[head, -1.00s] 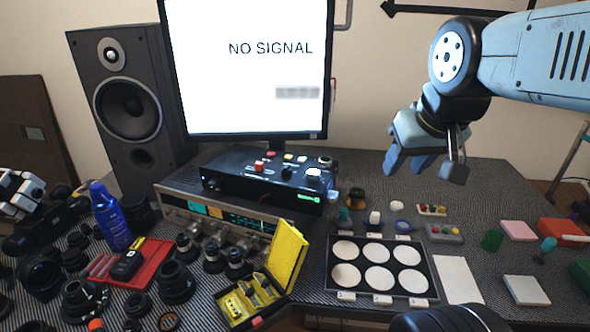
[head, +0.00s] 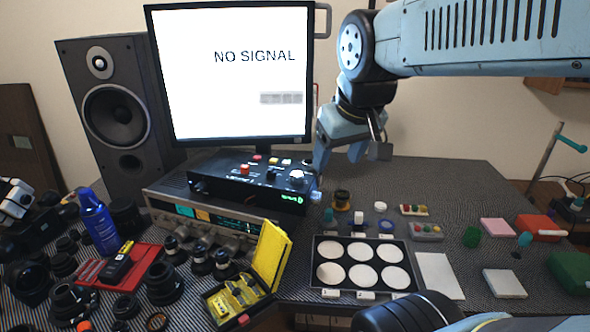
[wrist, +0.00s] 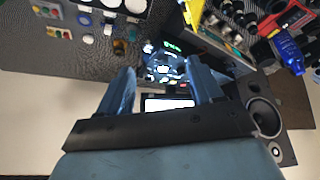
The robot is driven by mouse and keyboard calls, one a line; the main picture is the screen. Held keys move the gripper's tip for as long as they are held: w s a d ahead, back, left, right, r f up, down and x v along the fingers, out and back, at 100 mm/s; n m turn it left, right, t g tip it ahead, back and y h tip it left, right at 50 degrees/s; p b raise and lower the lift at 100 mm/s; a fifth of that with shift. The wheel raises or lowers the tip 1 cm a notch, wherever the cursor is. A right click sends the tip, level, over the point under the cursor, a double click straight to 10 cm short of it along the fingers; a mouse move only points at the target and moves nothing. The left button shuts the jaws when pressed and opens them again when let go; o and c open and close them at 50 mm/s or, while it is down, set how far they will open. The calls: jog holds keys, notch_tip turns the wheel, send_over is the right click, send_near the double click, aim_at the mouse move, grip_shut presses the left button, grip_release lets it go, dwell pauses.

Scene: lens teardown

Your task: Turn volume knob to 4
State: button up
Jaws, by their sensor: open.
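A black control box (head: 225,187) with coloured buttons, a green readout (head: 294,199) and a pale round knob (head: 297,177) at its right end sits on a silver receiver (head: 160,200). Numbers on the knob are too small to read, so I cannot tell its setting. My gripper (head: 338,160) is open and empty, above and to the right of the box, with fingers pointing down. In the wrist view the box (wrist: 165,65) shows between the two spread fingers of my gripper (wrist: 161,72), some distance beyond them. The receiver's front is partly hidden by lenses and the yellow case.
A monitor (head: 232,75) reading "NO SIGNAL" stands behind the box, with a speaker (head: 117,110) to its left. An open yellow case (head: 270,255), several lenses and a tray of white discs (head: 318,280) lie in front. Small jars (head: 341,199) stand right of the box.

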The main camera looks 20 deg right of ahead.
jog(key=w+n+g, duration=0.3)
jog(key=w+n, duration=0.3)
jog(key=w, duration=0.6)
jog(key=n+g, duration=0.2)
jog(key=n, duration=0.5)
send_near(299, 174)
notch_tip(299, 174, down, 9)
jog(key=shift+w+f, duration=0.15)
